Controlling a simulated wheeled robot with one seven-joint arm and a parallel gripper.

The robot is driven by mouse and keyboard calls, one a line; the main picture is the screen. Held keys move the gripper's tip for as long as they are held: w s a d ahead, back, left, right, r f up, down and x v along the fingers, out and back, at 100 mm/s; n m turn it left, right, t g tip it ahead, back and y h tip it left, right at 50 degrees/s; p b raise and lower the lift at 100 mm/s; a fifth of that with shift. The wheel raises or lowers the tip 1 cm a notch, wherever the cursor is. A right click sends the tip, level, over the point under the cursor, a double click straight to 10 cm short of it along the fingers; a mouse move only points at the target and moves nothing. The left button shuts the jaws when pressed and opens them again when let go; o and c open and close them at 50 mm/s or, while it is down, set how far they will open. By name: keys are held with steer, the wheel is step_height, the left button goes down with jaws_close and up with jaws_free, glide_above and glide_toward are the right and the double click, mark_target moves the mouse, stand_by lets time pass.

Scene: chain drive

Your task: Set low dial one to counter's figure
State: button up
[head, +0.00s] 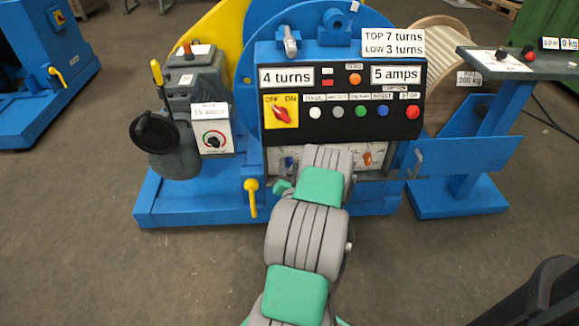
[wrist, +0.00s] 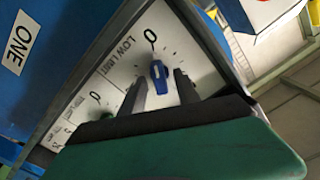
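The low limit dial with its blue knob (wrist: 160,78) shows in the wrist view under the words LOW LIMIT. A white mark on the knob is at its end toward the 0. A blue plate labelled ONE (wrist: 17,42) is to the left. My gripper (wrist: 160,80) is open, one finger on each side of the knob, with gaps visible; contact cannot be told. The counter (head: 286,77) reads 4 turns.
A sign (head: 393,42) reads TOP 7 turns, LOW 3 turns. An amps display (head: 396,75) reads 5. Several push buttons and a red OFF/ON switch (head: 282,114) are above my arm. An orange knob (head: 367,158) is to the right. A yellow lever (head: 251,198) stands at left.

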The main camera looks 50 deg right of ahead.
jaws_close()
stand_by(0.3)
steer(key=shift+m, duration=0.4)
steer(key=m, duration=0.3)
steer(key=shift+d+m, duration=0.1)
steer(key=shift+m, duration=0.2)
steer(key=m, duration=0.5)
steer(key=shift+f+m, duration=0.1)
steer(key=shift+m, duration=0.2)
steer(key=m, duration=0.9)
steer(key=shift+f+m+p, duration=0.15)
steer(key=shift+m+p, duration=0.15)
steer(key=shift+p, duration=0.1)
